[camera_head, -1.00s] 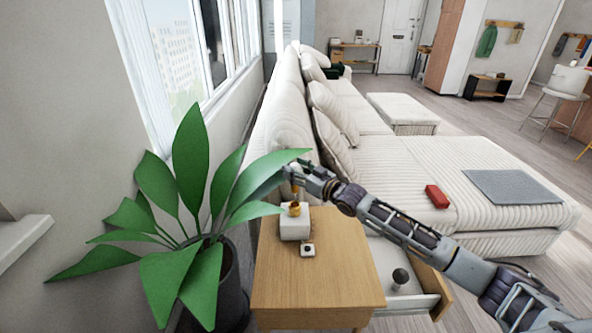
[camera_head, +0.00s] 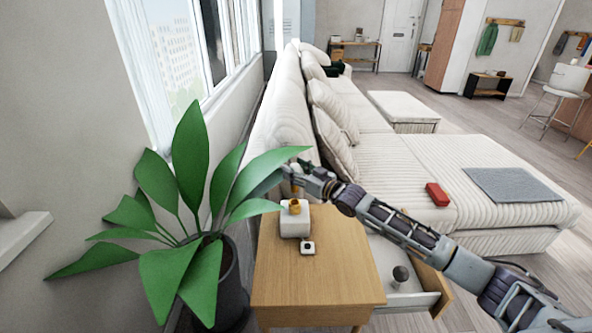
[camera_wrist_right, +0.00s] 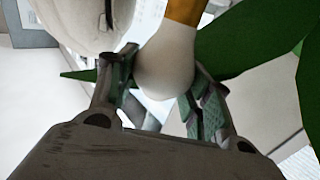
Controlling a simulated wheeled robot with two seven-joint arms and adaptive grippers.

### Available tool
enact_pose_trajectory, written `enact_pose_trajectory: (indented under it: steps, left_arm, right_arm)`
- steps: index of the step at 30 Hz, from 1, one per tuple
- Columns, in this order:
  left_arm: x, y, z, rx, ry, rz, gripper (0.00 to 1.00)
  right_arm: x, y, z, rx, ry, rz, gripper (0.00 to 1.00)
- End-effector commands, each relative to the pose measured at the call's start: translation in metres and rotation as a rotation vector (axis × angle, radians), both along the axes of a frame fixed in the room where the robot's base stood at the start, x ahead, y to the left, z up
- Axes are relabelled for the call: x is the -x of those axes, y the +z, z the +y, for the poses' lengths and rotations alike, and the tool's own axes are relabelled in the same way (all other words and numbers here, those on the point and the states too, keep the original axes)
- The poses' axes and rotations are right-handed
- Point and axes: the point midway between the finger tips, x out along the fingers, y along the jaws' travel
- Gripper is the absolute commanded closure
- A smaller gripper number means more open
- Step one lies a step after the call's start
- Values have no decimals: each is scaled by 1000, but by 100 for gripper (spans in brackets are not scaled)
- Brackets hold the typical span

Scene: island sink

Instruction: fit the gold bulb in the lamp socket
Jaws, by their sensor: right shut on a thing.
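The gold bulb (camera_wrist_right: 165,65) shows in the right wrist view, with a pale rounded glass and a gold cap. My right gripper (camera_wrist_right: 163,95) is shut on the glass, one finger on each side. In the head view, my right gripper (camera_head: 297,180) is directly above the white lamp base (camera_head: 295,227) on the wooden side table. Gold shows at the top of the base, below the fingers. I cannot tell how much of it is cap or socket, or whether the bulb is seated. My left gripper is not in view.
A large potted plant (camera_head: 205,215) stands left of the side table (camera_head: 330,265), its leaves reaching close to my right gripper. A small white button box (camera_head: 308,248) sits in front of the lamp. An open drawer (camera_head: 402,290) holds a dark round object. The tabletop's front is clear.

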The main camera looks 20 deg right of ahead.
Motion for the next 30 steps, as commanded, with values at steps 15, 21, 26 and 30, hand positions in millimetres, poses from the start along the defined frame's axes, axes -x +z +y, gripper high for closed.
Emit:
enact_pose_trajectory:
  steps: [15, 21, 26, 30]
  left_arm:
    - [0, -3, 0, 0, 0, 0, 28]
    - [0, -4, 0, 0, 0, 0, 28]
    - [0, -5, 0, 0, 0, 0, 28]
    - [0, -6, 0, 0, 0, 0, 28]
  right_arm:
    - [0, -8, 0, 0, 0, 0, 75]
    - [0, -11, 0, 0, 0, 0, 75]
    - [0, -14, 0, 0, 0, 0, 75]
    - [0, -16, 0, 0, 0, 0, 75]
